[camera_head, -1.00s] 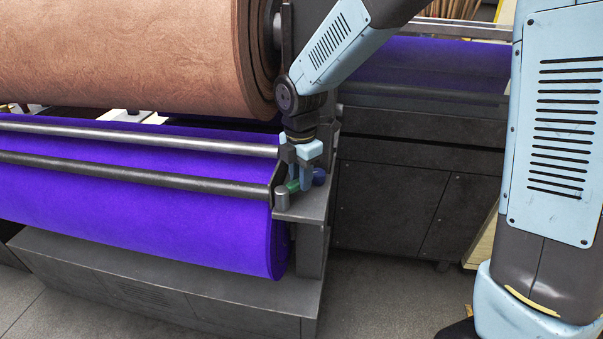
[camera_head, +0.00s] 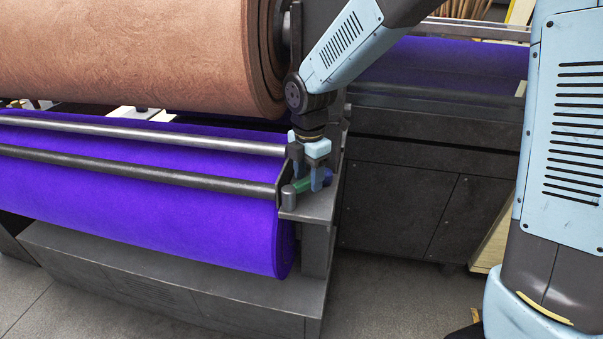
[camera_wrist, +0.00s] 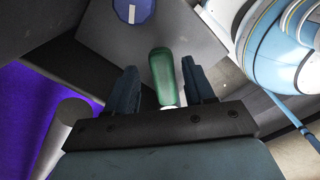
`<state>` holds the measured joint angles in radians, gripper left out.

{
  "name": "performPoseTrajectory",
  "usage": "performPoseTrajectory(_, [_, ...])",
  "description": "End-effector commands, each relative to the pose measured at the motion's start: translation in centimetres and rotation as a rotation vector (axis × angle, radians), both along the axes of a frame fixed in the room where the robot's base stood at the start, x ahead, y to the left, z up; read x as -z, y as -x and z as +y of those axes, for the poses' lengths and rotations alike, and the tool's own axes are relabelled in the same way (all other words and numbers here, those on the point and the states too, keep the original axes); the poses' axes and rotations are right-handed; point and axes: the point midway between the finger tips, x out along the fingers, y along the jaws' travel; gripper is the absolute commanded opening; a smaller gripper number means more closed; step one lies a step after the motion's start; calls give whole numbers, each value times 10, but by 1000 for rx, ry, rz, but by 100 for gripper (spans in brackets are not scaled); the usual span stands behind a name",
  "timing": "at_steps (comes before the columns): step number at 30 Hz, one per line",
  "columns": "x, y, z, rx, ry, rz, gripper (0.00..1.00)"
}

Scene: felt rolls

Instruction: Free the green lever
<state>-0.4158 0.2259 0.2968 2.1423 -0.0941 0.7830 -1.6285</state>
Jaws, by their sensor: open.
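The green lever (camera_wrist: 163,76) shows in the wrist view between my two fingers, with a rounded green grip and a pale lower end. My gripper (camera_wrist: 160,88) is open, with one finger on each side of the lever. A gap shows on the left; the right finger is close to the lever, and I cannot tell whether it touches. In the head view, my gripper (camera_head: 308,181) points down at the small end bracket, and the green lever (camera_head: 303,184) is partly hidden by the fingers.
A blue knob (camera_wrist: 133,9) sits beyond the lever. Metal bars (camera_head: 130,130) and a purple felt roll (camera_head: 150,215) lie to the left. A large brown roll (camera_head: 130,55) hangs above.

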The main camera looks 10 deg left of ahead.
Motion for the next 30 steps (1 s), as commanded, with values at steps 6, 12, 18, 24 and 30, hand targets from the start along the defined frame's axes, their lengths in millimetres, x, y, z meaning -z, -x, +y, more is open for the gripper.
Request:
performPoseTrajectory(6, [-23, -1, 0, 1, -2, -2, 53])
performPoseTrajectory(12, [-62, -2, 0, 2, -3, -4, 53])
performPoseTrajectory(18, [-100, -2, 1, 0, -3, -4, 53])
performPoseTrajectory(24, [-126, -2, 1, 0, -2, -3, 53])
performPoseTrajectory(30, [-136, -2, 0, 0, -1, -2, 53])
